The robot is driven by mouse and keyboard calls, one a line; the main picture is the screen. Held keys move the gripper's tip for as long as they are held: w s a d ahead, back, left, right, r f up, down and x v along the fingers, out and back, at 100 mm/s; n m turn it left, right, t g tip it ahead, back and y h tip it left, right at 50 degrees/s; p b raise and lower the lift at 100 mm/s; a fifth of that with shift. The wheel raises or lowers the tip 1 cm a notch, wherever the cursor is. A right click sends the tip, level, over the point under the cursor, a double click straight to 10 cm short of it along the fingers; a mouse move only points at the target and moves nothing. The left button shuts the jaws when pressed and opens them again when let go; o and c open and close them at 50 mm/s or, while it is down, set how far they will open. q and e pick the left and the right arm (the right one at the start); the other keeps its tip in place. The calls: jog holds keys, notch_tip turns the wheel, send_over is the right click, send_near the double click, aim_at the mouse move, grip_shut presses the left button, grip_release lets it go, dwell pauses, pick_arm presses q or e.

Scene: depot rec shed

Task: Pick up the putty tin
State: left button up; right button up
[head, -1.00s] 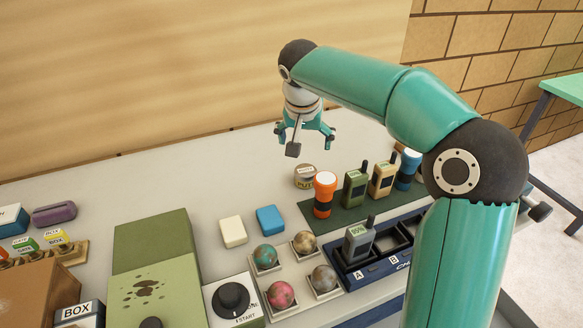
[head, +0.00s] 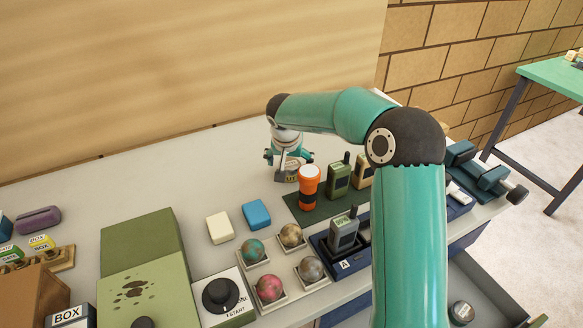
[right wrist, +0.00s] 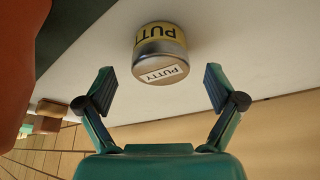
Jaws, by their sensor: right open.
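The putty tin (head: 292,177) is a small grey tin with a yellowish band, standing on the pale bench behind the orange torch. My right gripper partly hides it in the head view. In the right wrist view the tin (right wrist: 160,50) shows its PUTTY labels upside down. My right gripper (head: 288,160) is open and close over the tin. In the wrist view the fingers (right wrist: 160,90) are spread wide, with the tin between their lines but just beyond the tips, apart from both. My left gripper is out of view.
The orange torch (head: 308,188) stands right beside the tin, with radios (head: 339,179) farther right on a green mat (head: 298,211). A charger rack (head: 330,262) and several balls in trays are nearer. The bench left of the tin (head: 190,180) is clear.

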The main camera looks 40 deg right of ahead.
jog(key=shift+x, duration=1.35)
jog(key=c, duration=1.3)
jog(key=shift+r, duration=0.15)
